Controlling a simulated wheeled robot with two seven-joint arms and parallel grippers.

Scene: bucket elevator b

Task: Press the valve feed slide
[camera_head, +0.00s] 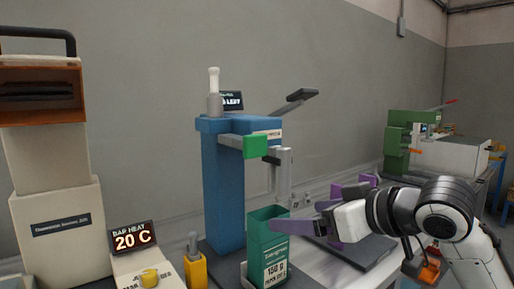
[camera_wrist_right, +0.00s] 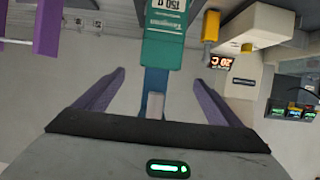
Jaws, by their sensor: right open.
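A blue machine column (camera_head: 222,190) stands at the centre of the head view. A bright green block (camera_head: 255,146) sits at the front of its head, with a grey vertical part (camera_head: 284,172) beside it and a dark-tipped lever (camera_head: 303,96) at upper right. I cannot tell which part is the valve feed slide. A dark green bin (camera_head: 268,248) marked 150 g stands at the column's foot. My right gripper (camera_head: 300,227) has purple fingers and is just right of the bin. In the right wrist view, it (camera_wrist_right: 158,76) is open with nothing clearly held. My left gripper is not in view.
A heat display (camera_head: 133,239) reads 20 C at left, with a yellow holder (camera_head: 197,270) beside it. A cream cabinet (camera_head: 60,225) stands at far left. Purple parts (camera_head: 357,188) stand behind my right gripper. A green machine (camera_head: 397,150) is farther back.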

